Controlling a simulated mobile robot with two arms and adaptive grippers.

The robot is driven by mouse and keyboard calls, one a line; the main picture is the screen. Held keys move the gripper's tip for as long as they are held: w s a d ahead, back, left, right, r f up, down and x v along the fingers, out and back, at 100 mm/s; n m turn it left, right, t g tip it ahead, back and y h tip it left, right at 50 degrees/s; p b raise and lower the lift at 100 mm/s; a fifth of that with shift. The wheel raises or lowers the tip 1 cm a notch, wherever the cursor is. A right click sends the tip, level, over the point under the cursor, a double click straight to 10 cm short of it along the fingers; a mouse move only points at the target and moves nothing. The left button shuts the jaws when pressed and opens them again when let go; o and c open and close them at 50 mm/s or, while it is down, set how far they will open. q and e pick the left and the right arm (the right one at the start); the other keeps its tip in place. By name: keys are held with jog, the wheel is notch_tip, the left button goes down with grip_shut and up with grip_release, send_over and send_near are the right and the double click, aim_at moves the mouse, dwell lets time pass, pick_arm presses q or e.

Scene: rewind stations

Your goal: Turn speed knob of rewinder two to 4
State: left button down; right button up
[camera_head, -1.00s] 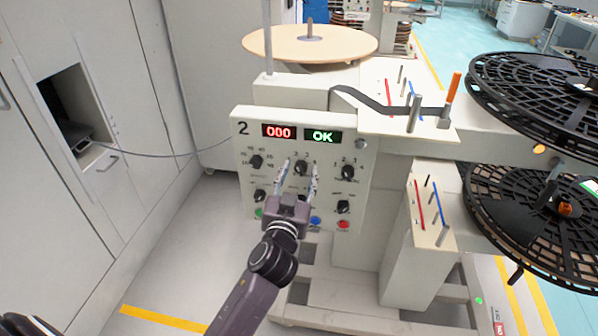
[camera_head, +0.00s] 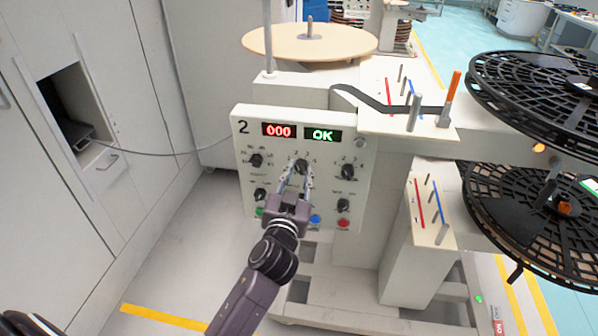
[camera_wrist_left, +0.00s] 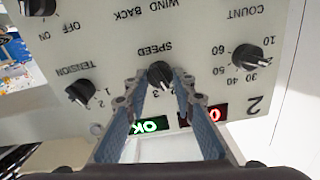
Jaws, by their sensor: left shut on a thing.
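Rewinder two's panel (camera_head: 240,150) is cream, with a "2", a red "000" display (camera_head: 279,131) and a green "OK" display (camera_head: 323,135). The black speed knob (camera_head: 301,166) sits in the middle of the upper row. My left gripper (camera_head: 301,172) reaches up to it from below, its fingers shut on the knob. In the left wrist view, the panel is upside down and the speed knob (camera_wrist_left: 159,72) sits between the fingertips, below the word SPEED. A "3" shows near it; the other numbers are mostly hidden, and I cannot tell its exact setting. My right gripper is out of view.
The count knob (camera_head: 257,160) is to the left and the tension knob (camera_head: 348,171) to the right. Lower switches and a blue (camera_head: 315,220) and a red button (camera_head: 343,223) are close to my gripper. Black reels (camera_head: 540,90) stand at right.

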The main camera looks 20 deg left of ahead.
pick_arm(q)
jog(key=m+p, duration=0.1)
jog(key=m, duration=0.3)
jog(key=shift+m, duration=0.3)
jog(key=m+p, duration=0.1)
jog(key=m, duration=0.3)
jog(key=shift+d+p, duration=0.1)
jog(key=shift+p, duration=0.2)
jog(key=m+p, duration=0.1)
jog(key=m, duration=0.4)
jog(key=shift+f, duration=0.1)
jog(key=shift+f+m+p, duration=0.1)
jog(key=shift+m+p, duration=0.55)
jog(key=shift+m, duration=1.15)
jog(key=c, duration=1.6)
grip_release()
jog(key=v, duration=1.2)
jog(key=shift+d, duration=0.1)
